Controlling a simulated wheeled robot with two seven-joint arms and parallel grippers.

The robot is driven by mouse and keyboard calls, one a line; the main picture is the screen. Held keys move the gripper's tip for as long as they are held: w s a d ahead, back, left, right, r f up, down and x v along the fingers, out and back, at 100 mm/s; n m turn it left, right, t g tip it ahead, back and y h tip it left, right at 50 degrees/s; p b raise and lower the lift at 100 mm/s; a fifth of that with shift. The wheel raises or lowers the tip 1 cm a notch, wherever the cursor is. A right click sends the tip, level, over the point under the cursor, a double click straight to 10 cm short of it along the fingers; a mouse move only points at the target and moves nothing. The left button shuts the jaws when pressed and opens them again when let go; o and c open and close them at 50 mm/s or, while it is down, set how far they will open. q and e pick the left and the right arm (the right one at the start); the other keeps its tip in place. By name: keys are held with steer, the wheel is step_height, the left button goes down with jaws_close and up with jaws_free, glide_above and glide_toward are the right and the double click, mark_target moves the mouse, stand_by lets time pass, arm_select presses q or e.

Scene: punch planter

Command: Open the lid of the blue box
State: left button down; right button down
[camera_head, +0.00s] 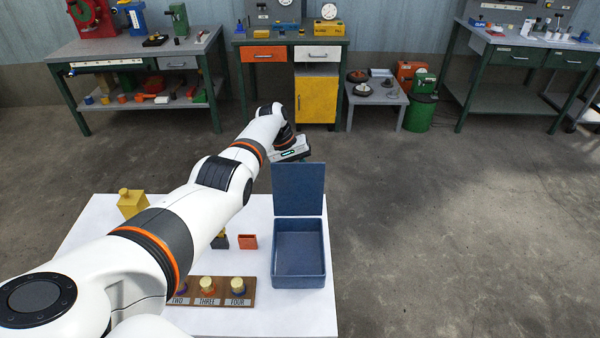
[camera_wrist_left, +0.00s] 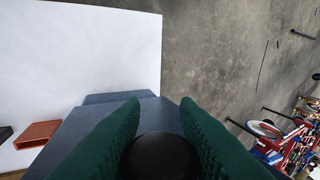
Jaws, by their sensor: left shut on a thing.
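The blue box (camera_head: 298,282) stands on the right part of the white table, and its inside looks empty. Its blue lid (camera_head: 298,190) stands upright at the far side of the box. My left gripper (camera_wrist_left: 160,108) is at the lid's far upper edge in the head view, its fingertips hidden behind the lid there. In the left wrist view its green fingers are closed around a dark round knob (camera_wrist_left: 160,155) on the lid. My right gripper is not in view.
The white table (camera_head: 300,318) also holds an orange bin (camera_head: 248,241), a yellow container (camera_head: 131,203) and a wooden rack (camera_head: 221,291) with labelled knobs. My left arm crosses over the table's left part. Bare floor lies right of the table; workbenches stand far behind.

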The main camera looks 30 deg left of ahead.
arm_select(q)
steer(key=shift+f, duration=0.1)
steer(key=c, duration=1.1)
jaws_free()
steer(key=shift+r, duration=0.3)
steer(key=p+v, duration=0.1)
steer(key=v, duration=1)
steer(key=shift+r, duration=0.2)
steer(key=shift+a, duration=0.15)
